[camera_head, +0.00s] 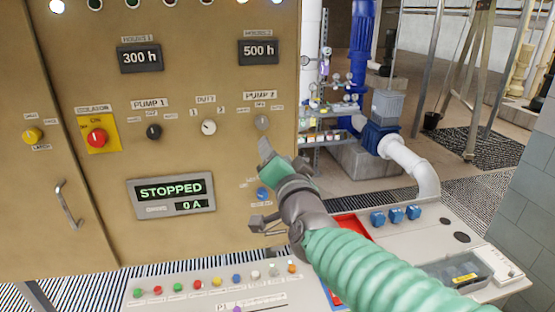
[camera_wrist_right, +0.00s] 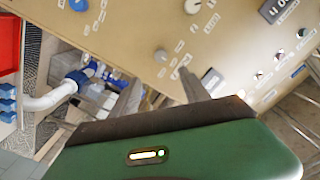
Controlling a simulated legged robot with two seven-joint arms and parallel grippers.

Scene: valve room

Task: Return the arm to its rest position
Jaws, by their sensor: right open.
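My right arm (camera_head: 375,262) comes in from the lower right of the head view in a green ribbed sleeve. My right gripper (camera_head: 266,188) is open and empty in front of the tan control cabinet (camera_head: 90,225). It is close to the pump 2 grey knob (camera_head: 262,122) and the blue knob (camera_head: 263,194), but I cannot tell the exact gap. In the right wrist view the gripper's fingers (camera_wrist_right: 162,92) stand apart beyond the green housing, with the cabinet face behind them. My left gripper is not in view.
A low console (camera_head: 190,277) with several coloured buttons runs below the cabinet. A red tray (camera_head: 352,229) and blue blocks (camera_head: 395,216) lie by the arm. A blue pump with a white pipe (camera_head: 415,165) stands behind. Open floor (camera_head: 465,190) lies to the right.

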